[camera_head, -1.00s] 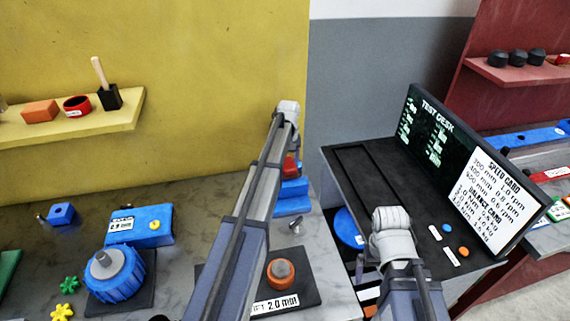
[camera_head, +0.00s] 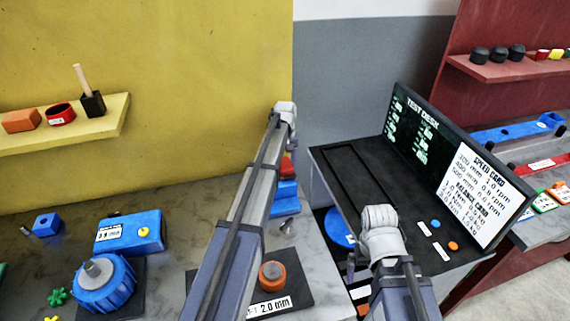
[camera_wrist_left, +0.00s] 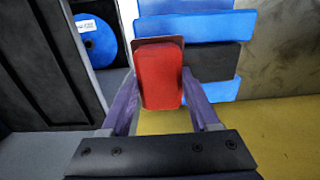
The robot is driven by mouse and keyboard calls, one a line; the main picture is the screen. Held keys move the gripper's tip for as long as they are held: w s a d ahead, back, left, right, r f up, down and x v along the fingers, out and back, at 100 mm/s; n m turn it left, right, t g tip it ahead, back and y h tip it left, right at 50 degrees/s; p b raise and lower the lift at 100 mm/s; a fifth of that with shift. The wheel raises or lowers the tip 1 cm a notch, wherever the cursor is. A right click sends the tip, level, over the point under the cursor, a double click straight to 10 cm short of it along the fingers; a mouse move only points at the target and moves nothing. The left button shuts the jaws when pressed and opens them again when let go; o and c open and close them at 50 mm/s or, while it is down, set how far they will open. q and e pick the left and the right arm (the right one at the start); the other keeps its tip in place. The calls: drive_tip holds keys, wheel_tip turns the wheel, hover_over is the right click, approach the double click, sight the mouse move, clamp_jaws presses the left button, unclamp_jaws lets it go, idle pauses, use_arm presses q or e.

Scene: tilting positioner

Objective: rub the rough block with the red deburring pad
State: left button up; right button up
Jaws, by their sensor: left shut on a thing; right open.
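The red pad (camera_wrist_left: 161,80) is held between the fingers of my left gripper (camera_wrist_left: 160,100) in the left wrist view. It also shows as a small red patch in the head view (camera_head: 288,166), below my left wrist. A dark block (camera_wrist_left: 214,62) lies between blue pieces (camera_wrist_left: 208,27) just beyond the pad; it looks like the rough block. The pad overlaps it in the picture, and I cannot tell whether they touch. In the head view the blue pieces (camera_head: 286,192) are partly behind my left arm. My right gripper's fingers are hidden; only that arm's wrist shows.
A blue round device (camera_head: 103,285) and a blue box (camera_head: 130,232) stand left on the grey bench. A post with an orange ring (camera_head: 272,274) is right of my left forearm. The black test desk (camera_head: 365,180) is to the right. A yellow shelf (camera_head: 80,127) holds tools.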

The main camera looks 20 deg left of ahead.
use_arm(q)
drive_tip(key=shift+s+a, duration=0.5)
drive_tip(key=shift+a, duration=0.2)
drive_tip(key=shift+s+a, duration=0.45)
drive_tip(key=shift+a, duration=0.25)
drive_tip(key=shift+a, duration=0.1)
drive_tip(key=shift+s+a, duration=1)
drive_tip(key=shift+a, duration=0.25)
drive_tip(key=shift+s+a, duration=0.5)
drive_tip(key=shift+a, duration=0.25)
drive_tip(key=shift+s+a, duration=0.45)
drive_tip(key=shift+a, duration=0.25)
drive_tip(key=shift+r, duration=0.1)
wheel_tip(320, 180, up, 6)
drive_tip(key=p, duration=0.6)
drive_tip(key=shift+d, duration=0.1)
